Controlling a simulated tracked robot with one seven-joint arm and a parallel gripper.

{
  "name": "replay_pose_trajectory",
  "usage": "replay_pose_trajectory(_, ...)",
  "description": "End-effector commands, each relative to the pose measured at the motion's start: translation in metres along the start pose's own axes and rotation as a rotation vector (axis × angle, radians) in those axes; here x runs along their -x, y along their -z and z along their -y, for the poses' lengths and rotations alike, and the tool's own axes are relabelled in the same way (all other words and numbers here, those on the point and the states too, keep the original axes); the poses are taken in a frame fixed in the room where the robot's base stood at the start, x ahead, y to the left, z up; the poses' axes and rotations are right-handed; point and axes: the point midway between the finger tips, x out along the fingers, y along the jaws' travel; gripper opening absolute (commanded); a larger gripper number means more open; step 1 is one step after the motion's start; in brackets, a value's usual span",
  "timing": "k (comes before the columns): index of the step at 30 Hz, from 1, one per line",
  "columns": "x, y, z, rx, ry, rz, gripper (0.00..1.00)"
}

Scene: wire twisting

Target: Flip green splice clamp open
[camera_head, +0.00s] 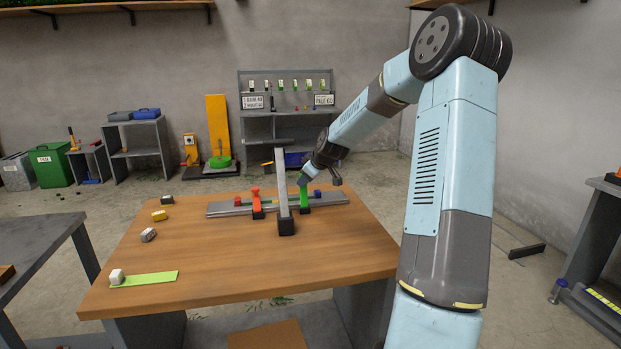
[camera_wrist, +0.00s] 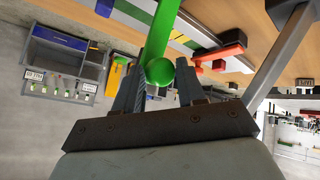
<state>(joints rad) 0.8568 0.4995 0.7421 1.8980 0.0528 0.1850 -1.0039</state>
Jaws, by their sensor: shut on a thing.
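The green splice clamp (camera_head: 304,198) sits on the grey bar on the wooden table, and its green lever stands roughly upright. My gripper (camera_head: 304,180) is at the top of this lever, coming from the upper right. In the wrist view the green lever with its round ball end (camera_wrist: 160,72) lies between the two fingers of my gripper (camera_wrist: 167,68), which is shut on it. The red clamp (camera_head: 257,204) stands to the left on the same bar, and it also shows in the wrist view (camera_wrist: 222,50).
A tall grey post (camera_head: 281,180) on a dark base stands just left of the green clamp, close to my gripper. A small blue piece (camera_head: 317,193) sits right of the clamp. Small blocks and a light green strip (camera_head: 150,279) lie at the left. The table's front middle is clear.

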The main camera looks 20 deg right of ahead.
Motion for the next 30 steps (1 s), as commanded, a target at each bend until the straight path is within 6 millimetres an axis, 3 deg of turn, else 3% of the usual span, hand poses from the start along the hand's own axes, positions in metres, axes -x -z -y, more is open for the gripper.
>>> replay_pose_trajectory(1, -0.0087, -0.0131, 0.0200, -0.006, 0.048, 0.025, 0.00)
replay_pose_trajectory(23, -0.0084, -0.0139, 0.0195, -0.006, 0.048, 0.025, 0.00)
replay_pose_trajectory(24, -0.0084, -0.0139, 0.0195, -0.006, 0.048, 0.025, 0.41)
replay_pose_trajectory(30, -0.0079, -0.0162, 0.0175, -0.009, 0.046, 0.028, 0.58)
